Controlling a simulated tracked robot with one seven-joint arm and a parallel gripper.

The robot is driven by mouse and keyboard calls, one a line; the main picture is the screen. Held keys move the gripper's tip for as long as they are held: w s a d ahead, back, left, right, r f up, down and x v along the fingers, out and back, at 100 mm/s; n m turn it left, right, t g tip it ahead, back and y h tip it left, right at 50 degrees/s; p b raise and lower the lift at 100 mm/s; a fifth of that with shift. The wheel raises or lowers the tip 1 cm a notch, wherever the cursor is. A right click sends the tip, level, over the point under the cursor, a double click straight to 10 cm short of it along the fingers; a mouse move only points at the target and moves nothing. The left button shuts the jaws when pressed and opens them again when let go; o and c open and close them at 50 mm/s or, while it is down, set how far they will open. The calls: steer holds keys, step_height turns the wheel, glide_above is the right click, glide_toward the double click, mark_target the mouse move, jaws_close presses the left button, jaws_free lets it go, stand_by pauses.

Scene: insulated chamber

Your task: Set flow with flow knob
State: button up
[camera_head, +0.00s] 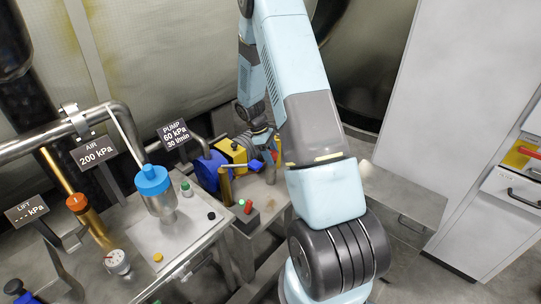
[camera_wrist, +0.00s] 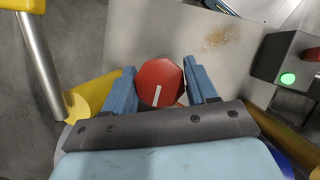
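A red eight-sided knob (camera_wrist: 160,82) with a white pointer line lies between the two blue fingers of my gripper (camera_wrist: 162,85) in the wrist view. It fills nearly the whole gap between them. The fingers stand apart, one on each side; I cannot tell whether they press on it. The pointer line runs almost upright in the picture, leaning slightly right. In the head view my gripper (camera_head: 268,152) is down by the yellow and blue pump unit (camera_head: 209,170), and the knob cannot be made out there. The pump sign (camera_head: 175,135) reads 60 kPa, 30 l/min.
A dark box with a lit green button (camera_wrist: 288,79) and a red one stands right of the knob, also in the head view (camera_head: 245,215). A yellow-ended grey post (camera_wrist: 40,65) is at left. The blue-capped vessel (camera_head: 153,181) and pipes stand left of the pump.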

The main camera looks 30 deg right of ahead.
steer(key=o, duration=0.3)
steer(key=shift+o, duration=0.2)
steer(key=v, duration=1.3)
steer(key=shift+r, duration=0.35)
steer(key=shift+a+r, duration=0.1)
steer(key=shift+a, duration=0.05)
